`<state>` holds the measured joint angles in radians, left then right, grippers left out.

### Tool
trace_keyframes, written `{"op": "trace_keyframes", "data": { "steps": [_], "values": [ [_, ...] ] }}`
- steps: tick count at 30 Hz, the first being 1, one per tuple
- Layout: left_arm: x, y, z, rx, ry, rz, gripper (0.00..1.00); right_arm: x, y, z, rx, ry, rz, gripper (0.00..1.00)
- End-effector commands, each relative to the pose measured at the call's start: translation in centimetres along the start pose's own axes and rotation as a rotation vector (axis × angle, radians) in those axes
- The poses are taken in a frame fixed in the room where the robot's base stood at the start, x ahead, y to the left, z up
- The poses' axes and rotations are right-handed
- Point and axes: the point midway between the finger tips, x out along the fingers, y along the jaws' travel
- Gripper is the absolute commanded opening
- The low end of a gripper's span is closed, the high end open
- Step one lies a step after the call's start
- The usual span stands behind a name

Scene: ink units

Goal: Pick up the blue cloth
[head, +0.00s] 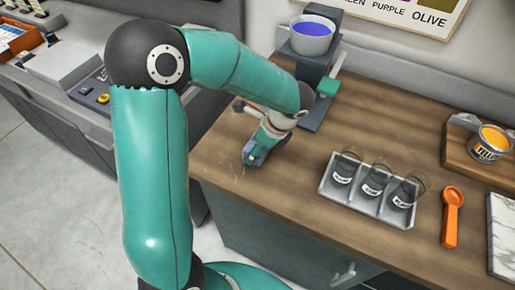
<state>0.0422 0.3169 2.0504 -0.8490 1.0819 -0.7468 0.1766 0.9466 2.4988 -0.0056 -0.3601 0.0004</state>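My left arm comes in from the left, and its gripper (258,151) is low over the left part of the wooden counter, near its front edge. A small blue-grey patch shows at the gripper's tip. I cannot tell whether it is cloth or part of the gripper, nor whether the fingers are open or shut. No blue cloth can be made out clearly elsewhere. My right gripper is not in view.
Behind the gripper, a dark stand holds a white pot (311,36) of blue ink. To the right are a metal tray (364,205) with three glasses, an orange spoon (451,214) and a can (490,144) of orange ink on a wooden board (459,152).

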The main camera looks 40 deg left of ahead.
Motion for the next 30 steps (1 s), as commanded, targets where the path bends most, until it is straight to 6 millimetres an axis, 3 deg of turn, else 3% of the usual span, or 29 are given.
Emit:
{"op": "trace_keyframes", "data": {
  "steps": [10, 16, 23, 30],
  "values": [
    [-0.3, 0.0, 0.1, 0.0, 0.0, -0.001, 0.53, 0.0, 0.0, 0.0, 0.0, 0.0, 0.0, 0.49],
    [-1.6, -0.1, 0.6, -0.001, 0.0, -0.003, 0.53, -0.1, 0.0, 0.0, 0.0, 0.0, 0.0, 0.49],
    [-5.7, -0.1, 2.1, -0.002, 0.003, -0.008, 0.53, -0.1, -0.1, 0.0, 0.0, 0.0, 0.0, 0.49],
    [-12.0, -0.2, 4.7, -0.001, 0.002, -0.009, 0.53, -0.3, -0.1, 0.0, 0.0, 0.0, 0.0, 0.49]
  ]
}}
